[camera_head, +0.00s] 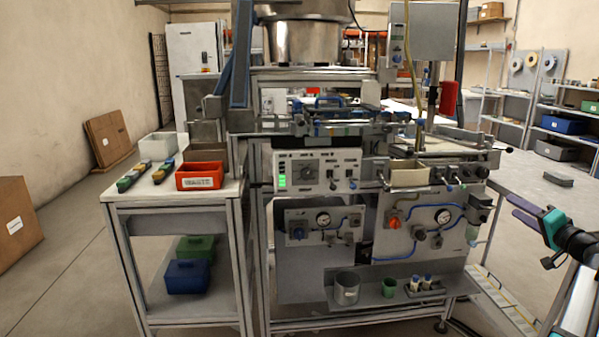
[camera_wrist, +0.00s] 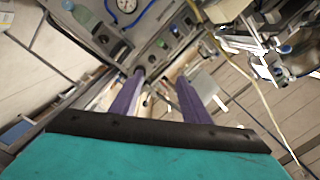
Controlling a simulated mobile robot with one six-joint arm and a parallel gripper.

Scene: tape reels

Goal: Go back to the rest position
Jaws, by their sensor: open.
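My gripper (camera_head: 523,212) is at the right edge of the camera_head view, with purple fingers and a teal body, in front of the grey table on the right. In the wrist view my gripper (camera_wrist: 162,90) shows two purple fingers spread apart with nothing between them. The machine (camera_head: 318,170) with its control panel stands to the left of it, apart from the fingers. The lower part of my arm is cut off by the frame edge.
A side table (camera_head: 170,205) at left holds a red bin (camera_head: 200,176). A dark block (camera_head: 558,179) lies on the right table (camera_head: 535,180), behind my gripper. A beaker and bottles stand on the machine's lower shelf (camera_head: 390,301).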

